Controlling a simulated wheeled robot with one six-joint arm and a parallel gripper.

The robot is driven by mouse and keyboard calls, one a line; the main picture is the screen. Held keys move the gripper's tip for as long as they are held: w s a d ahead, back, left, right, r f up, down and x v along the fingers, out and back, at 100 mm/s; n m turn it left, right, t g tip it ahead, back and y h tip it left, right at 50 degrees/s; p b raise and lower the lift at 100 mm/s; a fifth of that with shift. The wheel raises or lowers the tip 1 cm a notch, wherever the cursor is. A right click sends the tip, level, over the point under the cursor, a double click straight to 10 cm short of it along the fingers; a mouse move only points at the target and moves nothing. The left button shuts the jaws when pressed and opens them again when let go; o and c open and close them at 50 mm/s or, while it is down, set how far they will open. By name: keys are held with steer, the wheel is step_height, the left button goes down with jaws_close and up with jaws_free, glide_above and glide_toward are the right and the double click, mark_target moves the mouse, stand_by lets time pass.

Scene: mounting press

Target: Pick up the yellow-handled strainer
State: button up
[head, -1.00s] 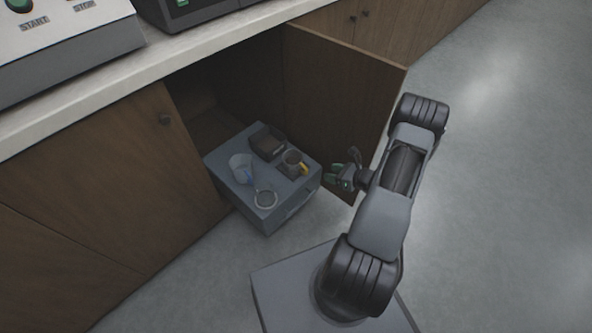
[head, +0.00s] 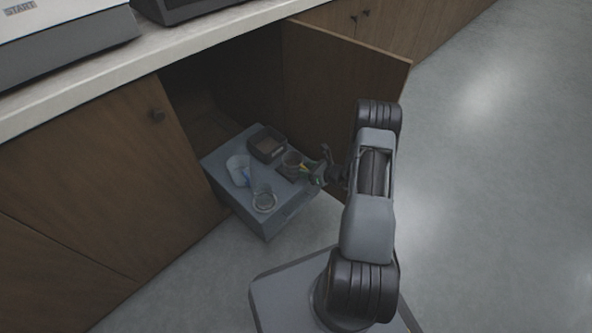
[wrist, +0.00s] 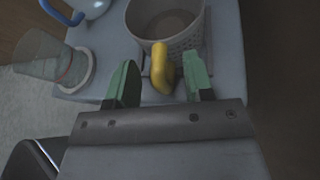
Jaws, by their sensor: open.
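The strainer (wrist: 180,28) is a grey perforated cup with a yellow handle (wrist: 161,68) in the wrist view. It stands on the grey drawer unit's top, and in the head view the strainer (head: 292,160) is near the right side of that top. My gripper (wrist: 158,82) is open, its green-padded fingers on either side of the yellow handle, with gaps visible on both sides. In the head view my gripper (head: 314,176) is just right of the strainer and hides part of the handle.
The drawer unit (head: 225,156) projects from the open cabinet, whose door (head: 340,75) stands behind my arm. Open floor lies to the right.

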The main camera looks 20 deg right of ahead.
steer(key=shift+w+a+f, duration=0.15)
steer(key=shift+w+a, duration=0.05)
steer(key=shift+w, duration=0.05)
jaws_close()
stand_by(0.3)
